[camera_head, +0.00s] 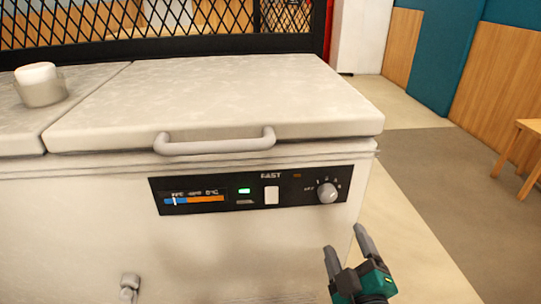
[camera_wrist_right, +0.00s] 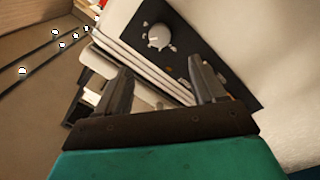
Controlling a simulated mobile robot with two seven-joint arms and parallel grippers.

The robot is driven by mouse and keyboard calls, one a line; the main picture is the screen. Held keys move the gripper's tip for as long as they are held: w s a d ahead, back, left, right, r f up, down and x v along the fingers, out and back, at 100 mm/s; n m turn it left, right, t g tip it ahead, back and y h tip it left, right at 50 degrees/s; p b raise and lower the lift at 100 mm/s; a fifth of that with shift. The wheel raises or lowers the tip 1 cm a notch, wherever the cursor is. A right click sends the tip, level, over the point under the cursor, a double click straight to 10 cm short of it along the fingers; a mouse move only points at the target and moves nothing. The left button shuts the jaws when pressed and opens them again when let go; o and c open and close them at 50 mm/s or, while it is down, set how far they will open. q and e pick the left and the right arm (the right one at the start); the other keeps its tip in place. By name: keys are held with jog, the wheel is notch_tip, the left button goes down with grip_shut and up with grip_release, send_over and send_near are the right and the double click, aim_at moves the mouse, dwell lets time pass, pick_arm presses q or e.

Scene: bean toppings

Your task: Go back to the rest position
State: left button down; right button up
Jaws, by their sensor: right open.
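My right gripper (camera_head: 346,252) shows at the lower right of the head view, in front of the white chest freezer (camera_head: 90,220). Its two grey fingers are apart with nothing between them. In the right wrist view the open gripper (camera_wrist_right: 160,92) points toward the freezer's front, with the dark control panel (camera_wrist_right: 190,45) and its round knob (camera_wrist_right: 158,36) beyond the fingers. I see no contact with the freezer. My left gripper is not in view.
The freezer lid (camera_head: 215,95) is closed, with a grey bar handle (camera_head: 215,142) along its front edge. A white round container (camera_head: 40,86) stands on the left lid. A wooden stool (camera_head: 522,160) is at the far right. Open floor (camera_head: 440,200) lies right of the freezer.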

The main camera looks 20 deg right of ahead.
jog(key=s+a+f+m+g+y, duration=0.35)
jog(key=a+f+g+y, duration=0.4)
jog(key=a+f, duration=0.5)
pick_arm(q)
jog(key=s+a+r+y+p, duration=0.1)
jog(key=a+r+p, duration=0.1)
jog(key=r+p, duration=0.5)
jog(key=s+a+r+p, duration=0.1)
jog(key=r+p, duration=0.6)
jog(key=p, duration=0.8)
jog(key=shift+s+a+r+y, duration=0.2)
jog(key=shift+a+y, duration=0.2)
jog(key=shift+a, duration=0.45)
pick_arm(e)
jog(key=s+d+r, duration=0.1)
jog(key=r, duration=0.7)
jog(key=d+r+m, duration=0.1)
jog(key=d+r, duration=0.1)
jog(key=r, duration=0.6)
jog(key=shift+s+d+r+t+h, duration=0.2)
jog(key=shift+s+d+t+h, duration=0.05)
jog(key=shift+s+t+h, duration=0.1)
